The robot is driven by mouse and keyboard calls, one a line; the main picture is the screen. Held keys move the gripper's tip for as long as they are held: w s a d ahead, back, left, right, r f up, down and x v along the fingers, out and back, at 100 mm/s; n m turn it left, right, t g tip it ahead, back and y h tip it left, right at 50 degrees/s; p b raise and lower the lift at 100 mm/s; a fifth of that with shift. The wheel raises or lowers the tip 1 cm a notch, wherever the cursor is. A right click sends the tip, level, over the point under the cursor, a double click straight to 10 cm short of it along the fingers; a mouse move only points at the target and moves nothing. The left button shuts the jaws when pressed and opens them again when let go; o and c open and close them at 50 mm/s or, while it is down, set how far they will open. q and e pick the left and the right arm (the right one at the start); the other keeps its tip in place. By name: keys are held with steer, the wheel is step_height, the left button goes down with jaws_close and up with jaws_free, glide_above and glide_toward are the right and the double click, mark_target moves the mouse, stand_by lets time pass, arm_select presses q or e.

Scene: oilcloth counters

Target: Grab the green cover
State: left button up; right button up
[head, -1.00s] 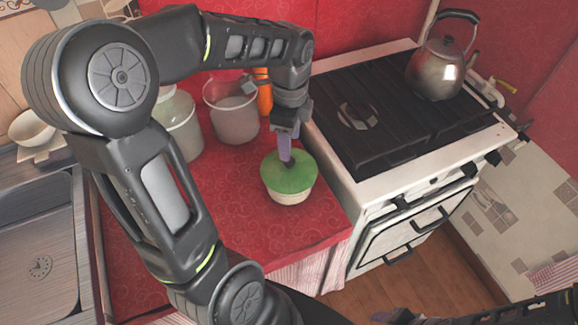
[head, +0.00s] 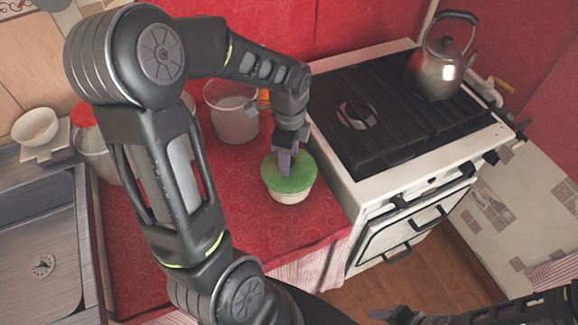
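The green cover (head: 302,180) lies on a pale round bowl (head: 291,196) on the red counter, left of the stove. A small dark knob shows near the middle of the cover. My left gripper (head: 285,166) points down with its purple fingers at the knob, just over or touching the cover. From this angle one finger hides the other, so I cannot tell whether they are closed on the knob. My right gripper (head: 392,314) shows only partly at the bottom edge, far from the cover, and its finger state is unclear.
A white stove (head: 350,182) with a metal kettle (head: 437,65) stands to the right. A translucent bucket (head: 234,122) and an orange object (head: 263,97) stand behind the cover. A red-lidded container (head: 92,148) and a sink (head: 38,235) are at left. The red counter's front is clear.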

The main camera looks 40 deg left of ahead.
arm_select(q)
steer(key=shift+c, duration=0.2)
stand_by(0.3)
jaws_close()
stand_by(0.3)
